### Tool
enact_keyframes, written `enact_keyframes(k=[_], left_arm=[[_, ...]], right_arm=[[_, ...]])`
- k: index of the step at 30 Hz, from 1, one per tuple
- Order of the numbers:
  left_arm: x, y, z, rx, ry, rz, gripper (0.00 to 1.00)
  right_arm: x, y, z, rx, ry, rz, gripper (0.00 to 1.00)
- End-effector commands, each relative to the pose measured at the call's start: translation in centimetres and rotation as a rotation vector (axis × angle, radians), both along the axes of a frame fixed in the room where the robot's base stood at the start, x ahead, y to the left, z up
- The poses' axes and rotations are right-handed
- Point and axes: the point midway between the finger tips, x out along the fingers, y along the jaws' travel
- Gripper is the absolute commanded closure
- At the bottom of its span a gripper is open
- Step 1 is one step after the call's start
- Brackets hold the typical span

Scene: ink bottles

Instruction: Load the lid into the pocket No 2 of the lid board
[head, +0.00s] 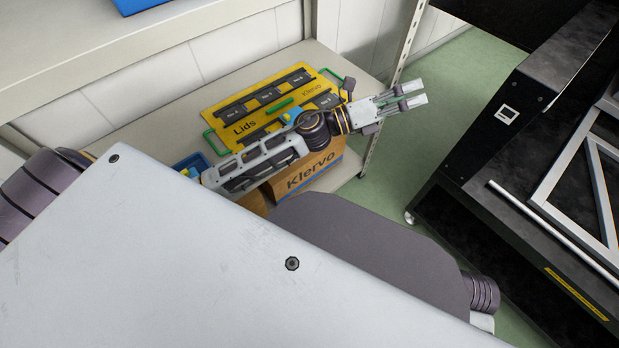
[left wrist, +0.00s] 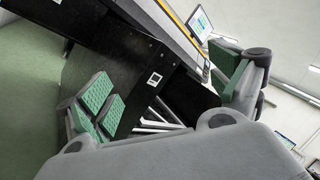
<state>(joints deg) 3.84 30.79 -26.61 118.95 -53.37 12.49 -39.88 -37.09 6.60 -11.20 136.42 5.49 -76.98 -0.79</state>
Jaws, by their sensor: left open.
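The yellow lid board (head: 237,101), marked "Lids" and "Klervo", lies on the shelf table in the head view. It has green handles and dark strips with several labelled pockets; the labels are too small to read surely. A small blue piece (head: 291,114) shows on the board beside my arm; I cannot tell if it is a lid. My left gripper (head: 405,97) is open and empty, out past the right edge of the table, away from the board. Its green-padded fingers stand apart in the left wrist view (left wrist: 165,88). My arm hides part of the board. My right gripper is not in view.
A metal shelf post (head: 398,62) rises behind my gripper. A large black machine (head: 520,130) stands right, across green floor.

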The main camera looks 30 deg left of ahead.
Motion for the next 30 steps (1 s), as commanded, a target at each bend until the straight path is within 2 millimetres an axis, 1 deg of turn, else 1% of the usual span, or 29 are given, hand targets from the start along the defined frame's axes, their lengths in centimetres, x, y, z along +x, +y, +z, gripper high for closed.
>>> enact_keyframes(k=[5, 7, 11, 14, 19, 23, 26, 30], left_arm=[[1.0, 2.2, -0.7, -0.186, 0.179, 0.102, 0.08], [1.3, 3.1, -1.3, -0.260, 0.253, 0.143, 0.08], [1.8, 5.0, -2.7, -0.395, 0.394, 0.221, 0.08], [1.9, 6.5, -4.3, -0.498, 0.507, 0.282, 0.08], [1.5, 9.0, -7.8, -0.676, 0.711, 0.395, 0.08], [0.5, 10.8, -11.1, -0.813, 0.878, 0.489, 0.08], [-0.8, 11.9, -13.9, -0.916, 1.012, 0.566, 0.08], [-3.3, 13.1, -17.9, -1.053, 1.200, 0.679, 0.08]], right_arm=[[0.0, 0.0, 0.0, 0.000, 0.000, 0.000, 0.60], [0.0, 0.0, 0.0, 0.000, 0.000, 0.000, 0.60], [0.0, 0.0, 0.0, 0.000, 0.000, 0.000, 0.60], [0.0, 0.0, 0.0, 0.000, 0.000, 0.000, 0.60], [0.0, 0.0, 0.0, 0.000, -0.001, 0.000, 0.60], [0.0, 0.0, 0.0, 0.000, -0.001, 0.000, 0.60], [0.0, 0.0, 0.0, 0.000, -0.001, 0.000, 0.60], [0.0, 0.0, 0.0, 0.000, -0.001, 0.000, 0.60]])
